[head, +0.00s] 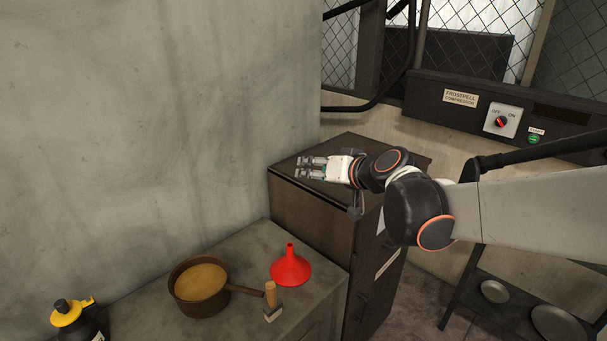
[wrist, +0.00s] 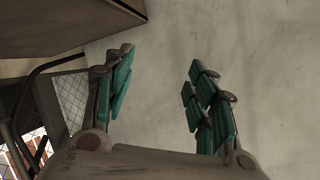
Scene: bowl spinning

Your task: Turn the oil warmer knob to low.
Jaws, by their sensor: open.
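No oil warmer knob can be made out in either view. A brown pot (head: 201,310) holding yellowish liquid stands on the counter at the lower left, but no knob shows by it. A red-marked rotary knob (head: 501,122) sits on a panel labelled as a compressor with OFF and ON, at the upper right. My gripper (head: 308,168) points left above the dark cabinet top, close to the grey wall. In the wrist view my gripper (wrist: 158,66) is open, its teal-padded fingers apart with nothing between them.
The grey wall (head: 180,120) fills the left. A rack with pans (head: 494,291) is at the lower right.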

